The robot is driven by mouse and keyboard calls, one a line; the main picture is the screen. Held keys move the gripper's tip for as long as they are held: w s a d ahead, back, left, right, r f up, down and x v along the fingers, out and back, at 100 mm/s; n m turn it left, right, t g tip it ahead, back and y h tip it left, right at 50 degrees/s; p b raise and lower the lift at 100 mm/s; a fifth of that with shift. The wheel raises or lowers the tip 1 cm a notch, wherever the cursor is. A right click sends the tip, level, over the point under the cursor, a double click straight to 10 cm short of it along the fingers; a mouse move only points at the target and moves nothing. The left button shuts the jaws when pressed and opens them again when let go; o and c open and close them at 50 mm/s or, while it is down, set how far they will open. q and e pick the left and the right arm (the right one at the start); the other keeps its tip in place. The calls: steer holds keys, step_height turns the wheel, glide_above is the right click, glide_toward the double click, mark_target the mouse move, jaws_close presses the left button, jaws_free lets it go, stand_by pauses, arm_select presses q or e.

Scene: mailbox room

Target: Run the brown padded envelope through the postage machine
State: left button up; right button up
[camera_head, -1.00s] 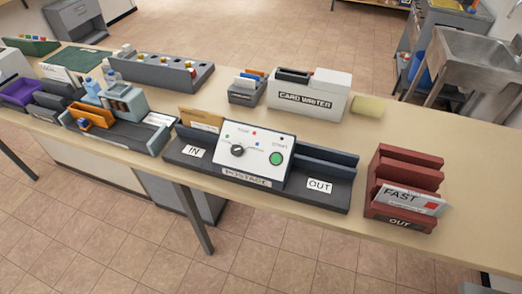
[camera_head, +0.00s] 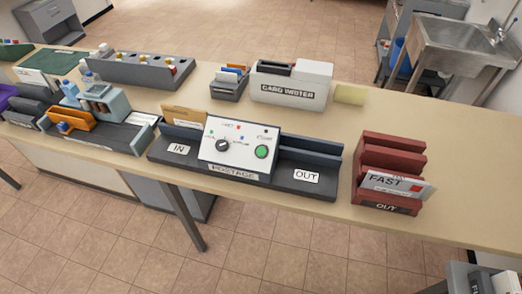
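The postage machine (camera_head: 238,150) stands on the long table, with a white sloped panel, a dark knob and a green button (camera_head: 262,152). Its dark base has an IN label (camera_head: 178,149) on the left and an OUT label (camera_head: 305,176) on the right. A brown envelope (camera_head: 185,116) stands upright in the IN side, behind the front wall, partly hidden by it and by the panel. The OUT side looks empty. Neither of my grippers shows in the head view.
A red OUT rack (camera_head: 395,158) holding a white FAST envelope (camera_head: 397,184) stands right of the machine. A card writer (camera_head: 290,88), a small card holder (camera_head: 229,84) and a grey slotted rack (camera_head: 140,70) stand behind. A stamp tray (camera_head: 100,128) is at left. The table's right part is clear.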

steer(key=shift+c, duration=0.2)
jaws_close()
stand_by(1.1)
